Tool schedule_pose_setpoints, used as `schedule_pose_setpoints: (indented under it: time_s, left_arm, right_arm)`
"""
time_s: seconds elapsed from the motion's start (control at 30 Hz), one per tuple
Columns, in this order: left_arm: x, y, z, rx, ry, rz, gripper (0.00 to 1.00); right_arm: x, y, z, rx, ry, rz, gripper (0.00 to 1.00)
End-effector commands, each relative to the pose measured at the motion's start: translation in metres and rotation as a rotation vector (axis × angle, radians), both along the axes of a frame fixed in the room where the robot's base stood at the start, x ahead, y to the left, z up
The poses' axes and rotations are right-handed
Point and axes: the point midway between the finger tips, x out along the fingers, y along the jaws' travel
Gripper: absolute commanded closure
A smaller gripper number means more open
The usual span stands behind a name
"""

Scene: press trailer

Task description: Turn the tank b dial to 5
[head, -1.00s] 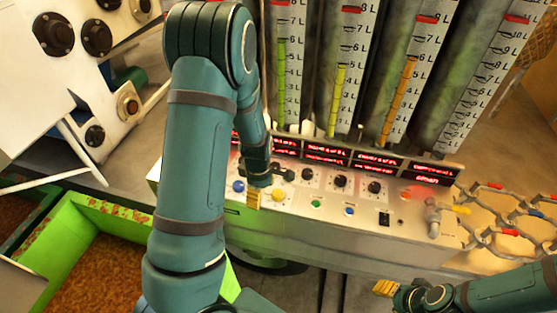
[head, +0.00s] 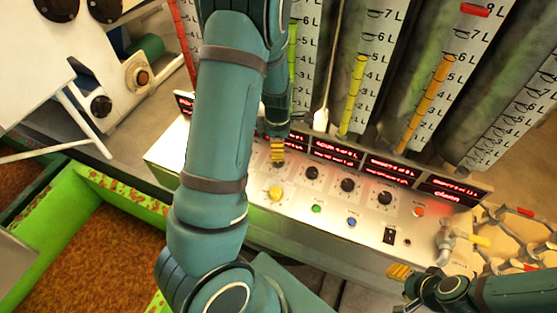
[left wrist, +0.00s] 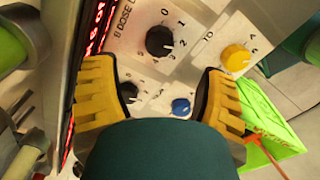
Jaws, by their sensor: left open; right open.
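The black dial marked "B DOSE L" (left wrist: 160,40) shows in the left wrist view, with numbers around it. Its white mark points right, near 2 or 3. My left gripper (left wrist: 158,92) is open; its yellow fingers stand on either side of the view, with the dial beyond them and nothing between. In the head view my left gripper (head: 277,150) hangs over the left part of the control panel (head: 325,232), hiding most of the dial beneath it. I cannot tell whether it touches the panel. My right gripper (head: 400,273) is open and empty near the panel's front right edge.
More black dials (head: 347,185) sit further right. Red displays (head: 338,148) and tall level gauges (head: 356,80) stand behind. A tap (head: 446,240) is at the right end.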

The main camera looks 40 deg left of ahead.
Motion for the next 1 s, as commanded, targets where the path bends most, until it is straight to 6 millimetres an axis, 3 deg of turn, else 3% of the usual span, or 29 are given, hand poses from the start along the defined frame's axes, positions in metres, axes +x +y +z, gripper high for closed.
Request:
schedule_pose_setpoints:
  time_s: [0.03, 0.2, 0.4, 0.83, 0.87, 1.0]
  left_arm:
    - [-0.001, 0.001, -0.013, 0.0, 0.004, 0.002, 0.27]
    - [-0.001, 0.001, -0.044, -0.001, 0.002, 0.002, 0.27]
    - [0.0, 0.0, -0.067, 0.0, 0.0, -0.001, 0.27]
    - [0.0, 0.0, -0.074, 0.0, -0.001, -0.001, 0.27]
    - [0.0, 0.0, -0.074, 0.0, -0.001, -0.001, 0.33]
    - [0.0, 0.0, -0.074, 0.0, -0.001, -0.001, 0.82]
  right_arm:
    - [0.0, 0.0, -0.004, 0.0, 0.0, 0.0, 0.53]
    - [0.0, 0.0, -0.009, -0.002, 0.0, 0.0, 0.53]
    - [0.001, 0.001, -0.012, -0.002, 0.0, 0.0, 0.53]
    - [0.0, 0.0, -0.013, -0.003, 0.001, 0.0, 0.53]
    - [0.0, 0.0, -0.013, -0.003, 0.001, 0.0, 0.53]
    - [0.0, 0.0, -0.013, -0.003, 0.001, 0.0, 0.53]
